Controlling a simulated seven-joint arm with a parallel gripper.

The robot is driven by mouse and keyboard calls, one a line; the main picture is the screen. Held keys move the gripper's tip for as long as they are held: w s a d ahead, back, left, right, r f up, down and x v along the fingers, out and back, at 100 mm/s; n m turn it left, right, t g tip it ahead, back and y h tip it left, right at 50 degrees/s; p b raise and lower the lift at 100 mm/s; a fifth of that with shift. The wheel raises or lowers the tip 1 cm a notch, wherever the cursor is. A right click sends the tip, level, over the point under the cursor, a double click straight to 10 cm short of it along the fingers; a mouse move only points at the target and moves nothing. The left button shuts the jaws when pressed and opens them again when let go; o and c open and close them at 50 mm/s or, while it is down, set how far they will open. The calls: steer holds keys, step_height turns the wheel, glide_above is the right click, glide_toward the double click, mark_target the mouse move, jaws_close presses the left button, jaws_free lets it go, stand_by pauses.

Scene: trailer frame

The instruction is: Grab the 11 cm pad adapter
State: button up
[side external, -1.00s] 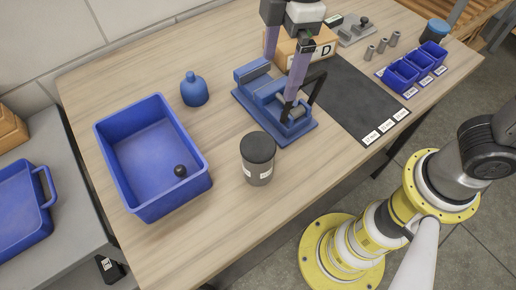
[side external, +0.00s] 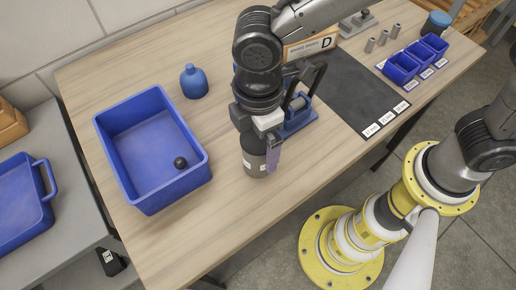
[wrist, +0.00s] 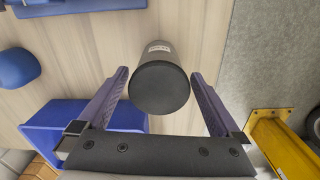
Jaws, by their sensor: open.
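A dark grey canister with a black lid and a small white label stands on the table; its lower body (side external: 254,166) shows in the side view, its top hidden by my gripper. In the wrist view the canister (wrist: 160,85) sits between my open fingers, with a gap on both sides. My gripper (wrist: 158,74) is open and empty; in the side view its purple finger (side external: 273,156) comes down beside the canister. Several small grey metal cylinders (side external: 382,38) stand at the back right. No readable label tells me which thing is the 11 cm pad adapter.
A blue fixture (side external: 300,122) is close right of the canister. A dark mat (side external: 350,95) and small blue bins (side external: 402,68) lie farther right.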

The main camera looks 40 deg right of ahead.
step_height(320, 180, down, 5)
stand_by(0.3)
steer(key=shift+c, duration=0.3)
jaws_close()
steer(key=shift+w+a+r, duration=0.1)
steer(key=shift+r, duration=0.1)
